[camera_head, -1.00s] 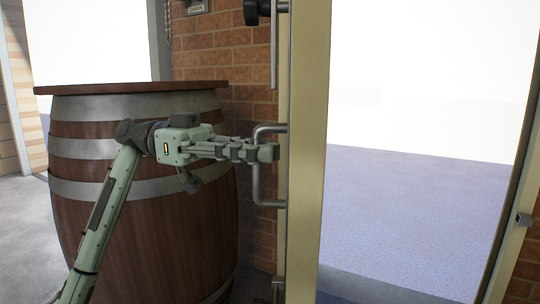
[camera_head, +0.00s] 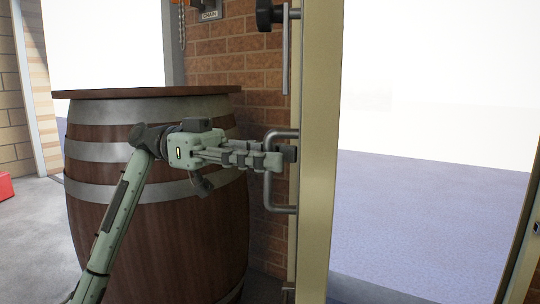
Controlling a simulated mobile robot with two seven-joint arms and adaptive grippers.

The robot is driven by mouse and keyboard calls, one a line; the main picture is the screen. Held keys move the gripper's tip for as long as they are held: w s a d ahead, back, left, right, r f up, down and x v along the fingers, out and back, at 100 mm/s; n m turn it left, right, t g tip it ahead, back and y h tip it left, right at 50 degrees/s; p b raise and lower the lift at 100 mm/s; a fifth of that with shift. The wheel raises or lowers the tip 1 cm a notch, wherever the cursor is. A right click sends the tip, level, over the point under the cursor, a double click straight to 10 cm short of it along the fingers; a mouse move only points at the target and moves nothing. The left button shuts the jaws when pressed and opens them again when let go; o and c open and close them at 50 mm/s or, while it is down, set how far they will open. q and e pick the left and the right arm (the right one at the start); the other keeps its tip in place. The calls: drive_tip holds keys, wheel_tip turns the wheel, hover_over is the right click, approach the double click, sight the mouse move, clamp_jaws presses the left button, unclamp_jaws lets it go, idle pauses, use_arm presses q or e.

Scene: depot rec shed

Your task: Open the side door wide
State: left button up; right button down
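The side door (camera_head: 318,150) stands open and shows nearly edge-on, as a tall cream frame right of centre. A grey D-shaped pull handle (camera_head: 281,209) sticks out from its left face. My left gripper (camera_head: 283,155) reaches in from the left at the handle's upright bar, with its fingers close together around it. The fingers hide the middle of the bar, and the handle shows above and below them. A black knob (camera_head: 265,14) and a thin vertical rod sit higher on the door. My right gripper is not in view.
A wooden barrel (camera_head: 150,225) with metal hoops stands left of the door, behind my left arm. A brick wall (camera_head: 235,55) is behind it. The doorway (camera_head: 430,215) to the right shows clear bluish floor. A red object (camera_head: 5,187) lies at the far left.

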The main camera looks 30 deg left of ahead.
use_arm(q)
drive_tip(key=s+a, duration=0.1)
drive_tip(key=a, duration=1.1)
drive_tip(key=shift+a, duration=0.1)
